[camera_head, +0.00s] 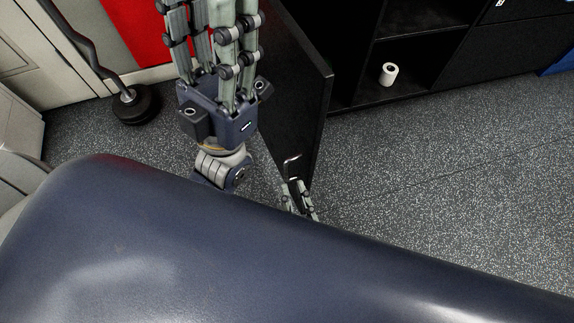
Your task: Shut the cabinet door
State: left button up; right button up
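The black cabinet (440,80) stands at the top right. Its black door (297,75) stands open, jutting out toward me. A small metal handle (291,161) shows near the door's lower front end. My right gripper (294,184) is low, right at the handle, its fingertips toward it. It looks small here, and I cannot tell whether it touches or grips the handle. My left gripper (213,12) is large and close to the camera, in front of the door's left side. Its fingers run up to the top edge, so its opening cannot be judged.
A white roll (389,74) sits in the open lower compartment of the cabinet. A barbell with a dark plate (134,103) leans at the left. A large dark blue rounded surface fills the foreground and hides both arms. The speckled floor (450,180) at right is clear.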

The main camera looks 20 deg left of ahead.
aim_at(287, 170)
jog(key=b+x, duration=0.1)
jog(key=x, duration=0.6)
jog(key=shift+w+a+b, duration=0.1)
jog(key=shift+b, duration=0.3)
grip_shut()
